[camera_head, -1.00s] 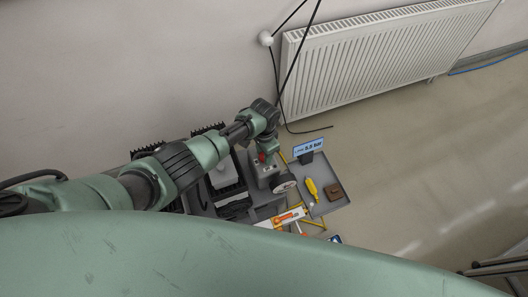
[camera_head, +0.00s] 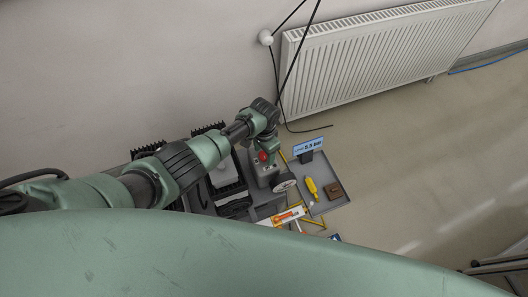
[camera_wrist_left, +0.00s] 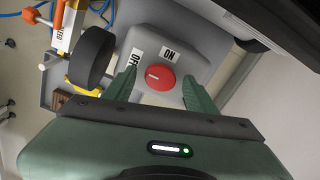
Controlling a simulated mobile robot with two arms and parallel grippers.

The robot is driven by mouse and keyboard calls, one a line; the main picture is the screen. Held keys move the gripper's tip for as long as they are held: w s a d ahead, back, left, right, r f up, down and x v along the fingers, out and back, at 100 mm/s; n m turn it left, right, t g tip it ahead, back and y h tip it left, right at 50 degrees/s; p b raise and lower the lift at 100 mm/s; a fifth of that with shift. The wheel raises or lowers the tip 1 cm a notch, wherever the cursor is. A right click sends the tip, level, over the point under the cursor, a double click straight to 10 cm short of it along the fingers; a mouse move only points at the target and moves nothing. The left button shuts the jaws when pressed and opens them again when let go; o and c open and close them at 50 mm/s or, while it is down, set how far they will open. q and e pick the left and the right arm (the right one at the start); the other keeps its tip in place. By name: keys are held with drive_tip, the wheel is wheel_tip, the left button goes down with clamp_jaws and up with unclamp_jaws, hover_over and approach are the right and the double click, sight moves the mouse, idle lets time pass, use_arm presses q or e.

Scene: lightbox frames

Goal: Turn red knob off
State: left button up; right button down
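The red knob (camera_wrist_left: 160,77) sits on a grey box (camera_wrist_left: 190,45) in the left wrist view, with a white mark on its left part. A white OFF label (camera_wrist_left: 135,59) is at its upper left and an ON label (camera_wrist_left: 168,53) above it. My left gripper (camera_wrist_left: 161,84) is open, with one green finger on each side of the knob and visible gaps between. In the head view the red knob (camera_head: 263,156) shows beside my left gripper (camera_head: 268,149), its fingers partly hidden. My right gripper is not in view.
A blue pressure sign (camera_head: 308,146) stands by a grey tray (camera_head: 325,206) holding a yellow tool (camera_head: 311,188) and a brown block (camera_head: 334,190). A dark roll (camera_wrist_left: 92,58) is near the left finger. A radiator (camera_head: 370,60) hangs on the wall behind.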

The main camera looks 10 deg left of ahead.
sight(264, 155)
use_arm(q)
drive_tip(key=shift+r+p, duration=1)
drive_tip(key=shift+r, duration=2.9)
